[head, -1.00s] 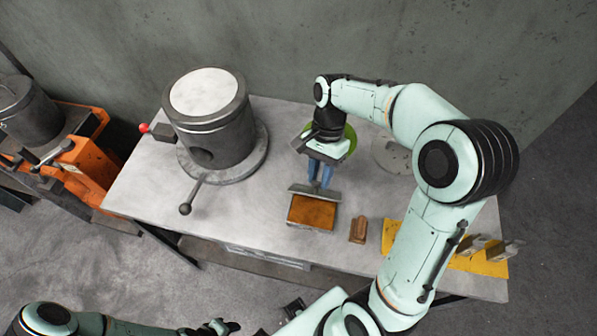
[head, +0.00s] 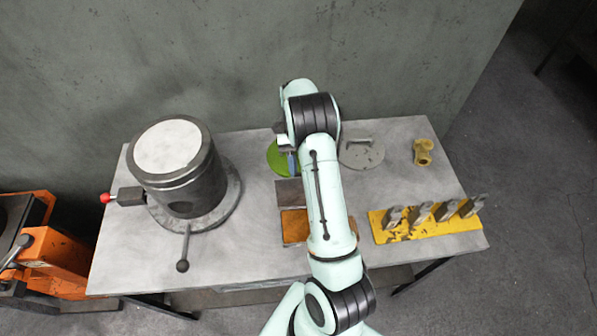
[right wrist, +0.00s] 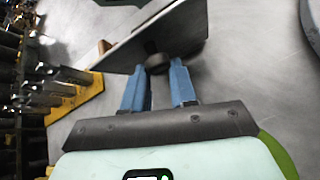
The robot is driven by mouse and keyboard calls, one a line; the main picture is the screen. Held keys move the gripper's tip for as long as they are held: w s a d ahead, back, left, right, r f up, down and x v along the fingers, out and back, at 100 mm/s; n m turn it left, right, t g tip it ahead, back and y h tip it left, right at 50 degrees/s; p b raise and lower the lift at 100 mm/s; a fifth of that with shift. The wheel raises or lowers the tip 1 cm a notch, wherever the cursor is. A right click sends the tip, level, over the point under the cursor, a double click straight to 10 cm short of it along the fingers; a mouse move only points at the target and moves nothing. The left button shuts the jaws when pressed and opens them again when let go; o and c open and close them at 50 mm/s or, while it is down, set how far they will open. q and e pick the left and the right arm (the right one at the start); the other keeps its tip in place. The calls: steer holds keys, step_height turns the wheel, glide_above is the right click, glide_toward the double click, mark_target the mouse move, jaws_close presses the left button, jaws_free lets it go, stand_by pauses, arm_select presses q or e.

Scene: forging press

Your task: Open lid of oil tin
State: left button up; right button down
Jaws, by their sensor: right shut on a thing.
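The oil tin (head: 294,228) is a shallow box with an orange-brown inside, on the table in the middle of the head view, partly hidden by my right arm. Its grey lid (head: 288,192) stands raised along the tin's far side, leaving the orange inside uncovered. My right gripper (head: 292,164) is just behind the lid. In the right wrist view, the blue fingers of my right gripper (right wrist: 159,72) are shut on a round knob (right wrist: 157,62) on the lid (right wrist: 150,38). My left gripper is out of view.
A big grey cylinder (head: 176,165) with a lever stands at the left. A green disc (head: 279,158) and a grey disc (head: 361,152) lie behind. A yellow rack (head: 430,225) with grey blocks and a yellow part (head: 423,152) are at the right.

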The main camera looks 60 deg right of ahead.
steer(key=shift+w+f+g+y, duration=0.3)
steer(key=shift+w+f+y, duration=0.15)
steer(key=shift+f, duration=0.1)
steer(key=c, duration=1)
jaws_free()
steer(key=shift+o, duration=0.6)
steer(key=shift+w+a, duration=0.1)
steer(key=shift+w, duration=0.1)
steer(key=shift+s+r, duration=0.2)
